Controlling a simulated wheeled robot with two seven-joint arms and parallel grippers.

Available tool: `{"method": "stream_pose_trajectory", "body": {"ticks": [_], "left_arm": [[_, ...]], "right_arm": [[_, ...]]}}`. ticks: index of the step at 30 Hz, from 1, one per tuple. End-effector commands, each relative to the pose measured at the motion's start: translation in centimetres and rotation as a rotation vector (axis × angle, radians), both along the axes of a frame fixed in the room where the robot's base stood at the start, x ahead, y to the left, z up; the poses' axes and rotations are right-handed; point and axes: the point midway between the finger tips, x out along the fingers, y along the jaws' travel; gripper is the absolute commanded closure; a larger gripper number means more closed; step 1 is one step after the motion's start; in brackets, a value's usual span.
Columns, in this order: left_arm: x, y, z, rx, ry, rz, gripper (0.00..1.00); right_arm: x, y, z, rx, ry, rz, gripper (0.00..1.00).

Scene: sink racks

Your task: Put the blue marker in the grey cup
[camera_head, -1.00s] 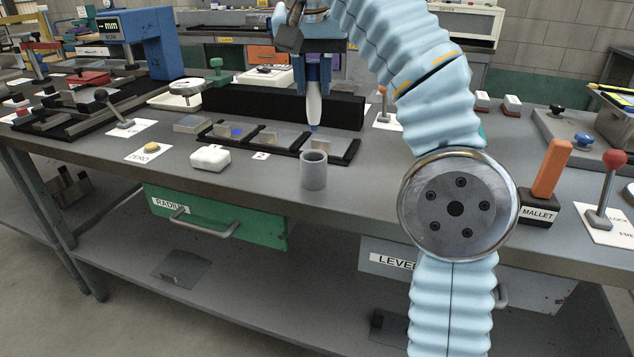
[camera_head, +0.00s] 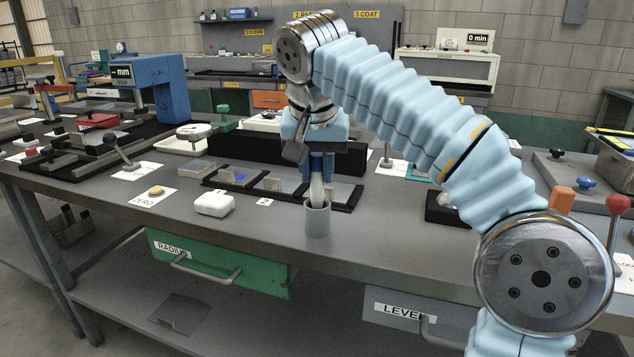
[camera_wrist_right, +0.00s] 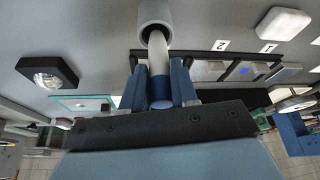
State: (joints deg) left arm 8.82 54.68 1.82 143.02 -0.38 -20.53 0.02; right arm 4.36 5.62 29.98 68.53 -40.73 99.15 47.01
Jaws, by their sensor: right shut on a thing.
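The grey cup (camera_head: 317,222) stands upright on the bench near its front edge. My right gripper (camera_head: 317,168) is above the cup, pointing down, shut on the blue marker (camera_head: 317,190), which has a white body and a blue upper part. The marker's lower end is inside the cup's mouth in the head view. In the right wrist view the marker (camera_wrist_right: 158,62) runs from between the fingers (camera_wrist_right: 160,85) into the opening of the cup (camera_wrist_right: 155,14). The marker's tip is hidden by the cup. My left gripper is not in view.
A black tray (camera_head: 345,195) with metal blocks lies just behind the cup. A white box (camera_head: 214,204) and a yellow button (camera_head: 156,190) stand to the left. A long black block (camera_head: 232,150) is farther back. The bench front right of the cup is clear.

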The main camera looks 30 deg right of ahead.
Motion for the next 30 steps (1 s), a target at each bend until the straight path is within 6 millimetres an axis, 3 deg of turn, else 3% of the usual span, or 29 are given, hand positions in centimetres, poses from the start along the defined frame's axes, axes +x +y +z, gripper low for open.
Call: {"method": "stream_pose_trajectory", "body": {"ticks": [5,18,19,23,24,30], "left_arm": [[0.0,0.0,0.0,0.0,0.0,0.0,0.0],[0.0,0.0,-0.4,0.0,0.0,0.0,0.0],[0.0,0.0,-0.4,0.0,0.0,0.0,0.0],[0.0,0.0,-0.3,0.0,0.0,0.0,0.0],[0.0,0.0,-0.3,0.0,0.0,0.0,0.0],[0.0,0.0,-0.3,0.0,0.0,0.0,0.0]], "right_arm": [[-0.1,-0.1,-2.5,-0.001,0.003,-0.001,1.0],[0.0,0.0,-3.3,0.001,0.001,0.0,1.0],[0.0,0.0,-3.3,0.001,0.001,0.0,0.71],[0.0,0.0,-3.2,0.001,0.001,0.0,0.51],[0.0,0.0,-3.2,0.001,0.001,0.0,0.47],[0.0,0.0,-3.2,0.001,0.001,0.0,0.47]]}}
